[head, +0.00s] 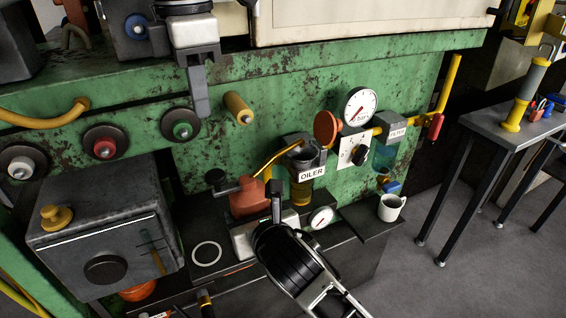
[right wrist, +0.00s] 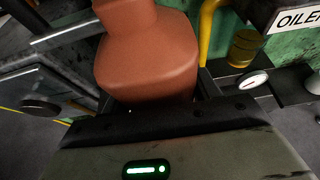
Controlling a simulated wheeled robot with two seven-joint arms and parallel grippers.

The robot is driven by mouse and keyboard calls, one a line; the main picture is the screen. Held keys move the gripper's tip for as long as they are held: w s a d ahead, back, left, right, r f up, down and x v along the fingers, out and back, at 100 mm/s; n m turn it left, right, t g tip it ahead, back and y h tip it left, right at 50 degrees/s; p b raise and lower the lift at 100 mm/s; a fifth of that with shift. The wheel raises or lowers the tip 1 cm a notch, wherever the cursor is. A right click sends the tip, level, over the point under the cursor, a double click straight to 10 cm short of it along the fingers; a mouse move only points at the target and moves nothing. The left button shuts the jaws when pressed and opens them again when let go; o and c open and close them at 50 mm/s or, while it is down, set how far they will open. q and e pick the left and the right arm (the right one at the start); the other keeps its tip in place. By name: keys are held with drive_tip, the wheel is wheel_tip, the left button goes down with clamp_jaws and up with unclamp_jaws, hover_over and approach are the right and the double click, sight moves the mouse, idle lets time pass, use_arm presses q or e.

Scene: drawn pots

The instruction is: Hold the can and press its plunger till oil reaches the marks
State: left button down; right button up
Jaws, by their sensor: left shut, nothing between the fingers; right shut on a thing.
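The orange-red oil can (head: 248,197) stands near the middle of the head view; its body fills the upper middle of the right wrist view (right wrist: 148,60). My right gripper (head: 264,208) is shut around the can's body. The yellow spout (head: 275,157) slants up to the cup of the oiler (head: 312,172). A dark round knob (head: 215,177), apparently the plunger, sits on an arm left of the can. The oiler's glass (head: 302,192) shows amber oil; I cannot make out its marks. My left gripper (head: 200,112) is shut and empty, pointing down above the knob, clear of it.
A grey box (head: 105,235) with a yellow knob is at the left. Round knobs and a yellow peg (head: 238,107) stick out from the green machine face. A gauge (head: 321,218) sits right of my right gripper, and a white mug (head: 391,207) stands farther right.

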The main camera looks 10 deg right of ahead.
sight(216, 173)
idle(0.4)
use_arm(q)
wheel_tip(216, 173, up, 4)
drive_tip(key=shift+d+f, duration=0.1)
drive_tip(key=shift+d, duration=0.05)
wheel_tip(216, 173, down, 14)
idle(0.8)
